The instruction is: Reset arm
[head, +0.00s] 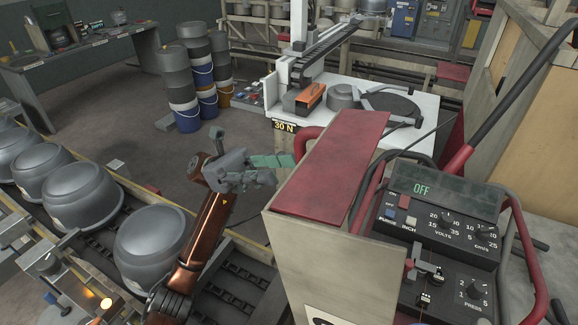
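My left gripper (262,170) is at the end of my copper-brown arm, in the middle of the head view. It is above the floor, just left of a tall beige cabinet with a dark red top (335,160). Green shows on one finger. Its fingers are seen edge-on and overlap, so I cannot tell whether they are apart. I see nothing in them. My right gripper is not in view. Behind stands a white bench (425,135) with a dark linear arm (335,45), an orange block (311,96) and a "30 N" display (284,126).
A control panel (440,225) at the right reads OFF, with knobs and a red tubular frame close by. Grey domed cylinders (155,245) sit on a conveyor (245,285) at the lower left. Stacked buckets (180,90) stand behind on open floor.

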